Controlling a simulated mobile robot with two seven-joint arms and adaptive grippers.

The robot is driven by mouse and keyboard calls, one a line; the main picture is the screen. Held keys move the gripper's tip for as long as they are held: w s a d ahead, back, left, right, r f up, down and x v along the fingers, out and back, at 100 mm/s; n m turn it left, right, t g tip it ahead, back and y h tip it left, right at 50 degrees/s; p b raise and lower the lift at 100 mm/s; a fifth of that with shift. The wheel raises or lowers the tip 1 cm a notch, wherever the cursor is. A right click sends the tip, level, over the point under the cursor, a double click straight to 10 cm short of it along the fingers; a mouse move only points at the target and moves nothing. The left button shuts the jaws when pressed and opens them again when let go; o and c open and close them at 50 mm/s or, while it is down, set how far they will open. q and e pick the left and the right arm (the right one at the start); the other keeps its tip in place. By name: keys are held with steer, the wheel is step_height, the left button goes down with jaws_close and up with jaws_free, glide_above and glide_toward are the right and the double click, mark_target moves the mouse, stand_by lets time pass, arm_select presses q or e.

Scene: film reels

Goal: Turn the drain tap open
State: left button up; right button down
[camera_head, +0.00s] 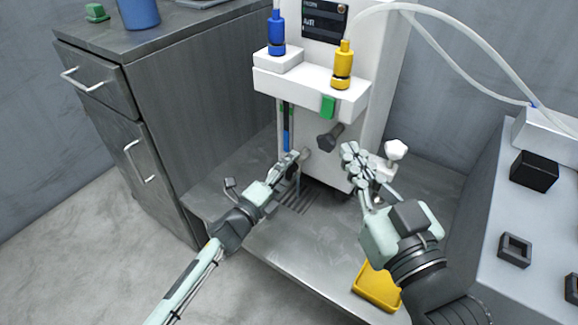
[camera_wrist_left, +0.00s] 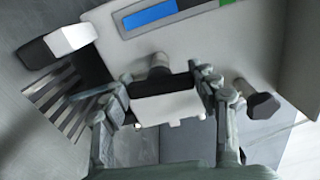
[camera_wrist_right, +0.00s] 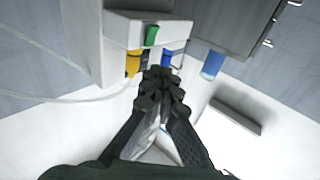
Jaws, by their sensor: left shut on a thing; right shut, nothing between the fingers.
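My left gripper (camera_head: 293,157) is at the lower front of the white machine (camera_head: 372,70). In the left wrist view its fingers (camera_wrist_left: 165,90) are shut on a pale block with a dark top (camera_wrist_left: 167,107), in front of a grey stub (camera_wrist_left: 158,62) on the machine. This seems to be the drain tap's handle; its turn angle is unclear. The grey stub also shows in the head view (camera_head: 306,151). My right gripper (camera_head: 350,152) is shut and empty right of a dark knob (camera_head: 328,138); its closed fingertips show in the right wrist view (camera_wrist_right: 160,82).
A white knob (camera_head: 396,150) stands just right of my right gripper. A blue bottle (camera_head: 276,35) and yellow bottle (camera_head: 343,66) sit on the machine's ledge. A yellow tray (camera_head: 372,290) lies in front. A grey cabinet (camera_head: 190,100) stands left; a bench with black blocks (camera_head: 534,171) stands right.

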arm_select(q)
steer(key=shift+n, duration=0.7)
arm_select(e)
steer(key=shift+w+d+f+g+h, duration=0.1)
steer(key=shift+d+f+g+h, duration=0.2)
steer(key=shift+f, duration=0.45)
steer(key=shift+w+d+f+g+h, duration=0.1)
steer(key=shift+d+f+g, duration=0.3)
steer(key=shift+f, duration=0.35)
arm_select(q)
steer(key=o, duration=1.2)
steer(key=shift+c, duration=0.2)
arm_select(e)
steer(key=shift+a, duration=0.1)
arm_select(q)
steer(key=v, duration=1.2)
